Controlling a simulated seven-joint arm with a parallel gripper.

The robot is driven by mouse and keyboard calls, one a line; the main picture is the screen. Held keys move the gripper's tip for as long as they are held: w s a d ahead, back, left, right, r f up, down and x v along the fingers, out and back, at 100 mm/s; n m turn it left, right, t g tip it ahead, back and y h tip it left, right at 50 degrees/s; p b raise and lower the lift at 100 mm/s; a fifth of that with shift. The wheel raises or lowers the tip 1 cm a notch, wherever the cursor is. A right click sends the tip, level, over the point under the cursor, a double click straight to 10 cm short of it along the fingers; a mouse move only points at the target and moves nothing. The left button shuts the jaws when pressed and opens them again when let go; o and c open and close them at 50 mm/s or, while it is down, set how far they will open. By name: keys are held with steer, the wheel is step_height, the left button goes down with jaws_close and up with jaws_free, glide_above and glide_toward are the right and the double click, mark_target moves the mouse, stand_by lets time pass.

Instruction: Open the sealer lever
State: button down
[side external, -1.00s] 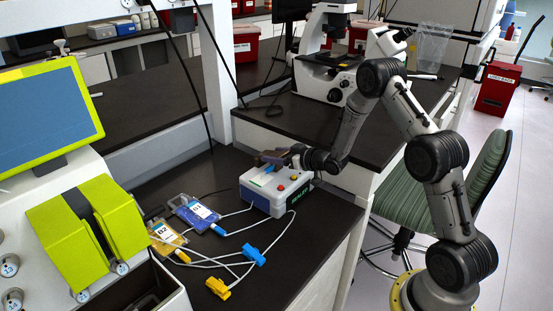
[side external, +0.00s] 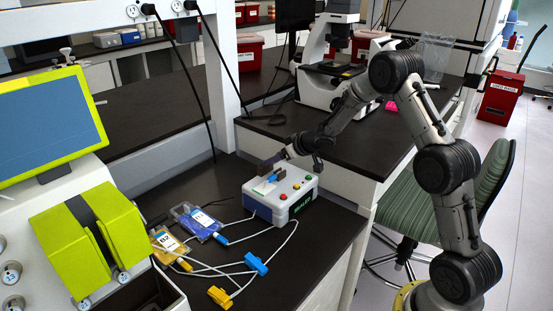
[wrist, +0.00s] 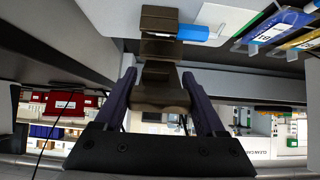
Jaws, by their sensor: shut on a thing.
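The sealer (side external: 277,205) is a white and blue-grey box with colored buttons on the bench. Its dark brown lever (side external: 265,169) is at the top left of the box. In the wrist view the lever (wrist: 160,50) runs up from between my fingers toward the sealer's pale top (wrist: 225,15). A blue tube piece (wrist: 193,33) lies at the lever's far end. My gripper (side external: 277,160) reaches the lever from above right; in the wrist view my gripper (wrist: 161,82) has its dark purple fingers on both sides of the lever's end, shut on it.
A blue-labelled bag (side external: 198,222) and a yellow bag (side external: 167,244) lie left of the sealer with tubing. A blue clamp (side external: 256,264) and a yellow clamp (side external: 220,297) lie in front. A lime-green machine (side external: 90,240) stands at left. A microscope (side external: 330,75) stands behind.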

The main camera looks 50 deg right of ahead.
stand_by(0.3)
jaws_free()
steer(key=v, duration=1.3)
steer(key=shift+s+r, duration=0.25)
steer(key=shift+s, duration=0.05)
